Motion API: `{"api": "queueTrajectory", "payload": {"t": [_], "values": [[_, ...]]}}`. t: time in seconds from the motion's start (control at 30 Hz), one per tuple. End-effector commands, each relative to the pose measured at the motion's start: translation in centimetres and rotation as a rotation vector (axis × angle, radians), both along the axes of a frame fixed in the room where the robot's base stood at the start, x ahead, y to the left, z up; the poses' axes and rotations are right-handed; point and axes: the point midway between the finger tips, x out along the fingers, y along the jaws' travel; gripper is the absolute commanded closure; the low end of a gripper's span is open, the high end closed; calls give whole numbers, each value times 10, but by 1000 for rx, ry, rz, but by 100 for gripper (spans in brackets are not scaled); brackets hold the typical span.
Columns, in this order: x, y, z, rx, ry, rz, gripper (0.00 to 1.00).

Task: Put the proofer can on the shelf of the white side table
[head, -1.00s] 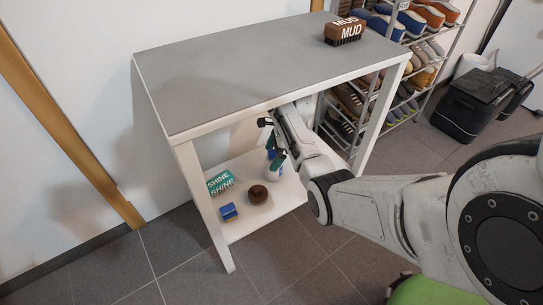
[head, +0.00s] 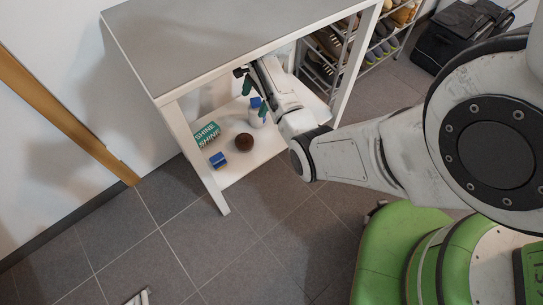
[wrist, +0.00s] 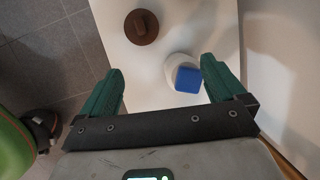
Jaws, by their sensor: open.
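The proofer can, white with a blue cap, stands on the lower shelf (head: 232,172) of the white side table (head: 172,122). In the head view the can (head: 257,119) is behind the brown brush, partly covered by my gripper. My gripper (head: 255,94) is under the tabletop, with its green fingers by the can's top. In the wrist view my gripper (wrist: 162,68) is open with nothing clamped. There the can (wrist: 172,66) shows beyond the fingertips, close to the right finger. I cannot tell whether that finger touches it.
A green SHINE box (head: 206,135), a blue block (head: 217,160) and a round brown brush (head: 244,142) share the shelf. The brush also shows in the wrist view (wrist: 141,27). The tabletop is close above my gripper. A shoe rack (head: 322,55) stands right of the table.

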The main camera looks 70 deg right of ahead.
Motion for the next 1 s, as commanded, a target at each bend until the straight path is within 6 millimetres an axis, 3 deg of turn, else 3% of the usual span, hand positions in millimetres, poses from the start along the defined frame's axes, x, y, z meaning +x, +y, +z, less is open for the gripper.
{"api": "queueTrajectory", "payload": {"t": [0.03,0.2,0.3,0.43,0.53,0.7,1.0], "values": [[1,39,-13,-40,2,154,3],[-18,141,-30,-196,-21,706,3],[-43,193,-31,-276,-36,1033,3],[-84,246,-20,-371,-59,1451,3],[-114,272,-7,-430,-75,1731,3],[-148,292,14,-493,-95,2043,3],[-157,296,22,-513,-101,2145,3]]}}
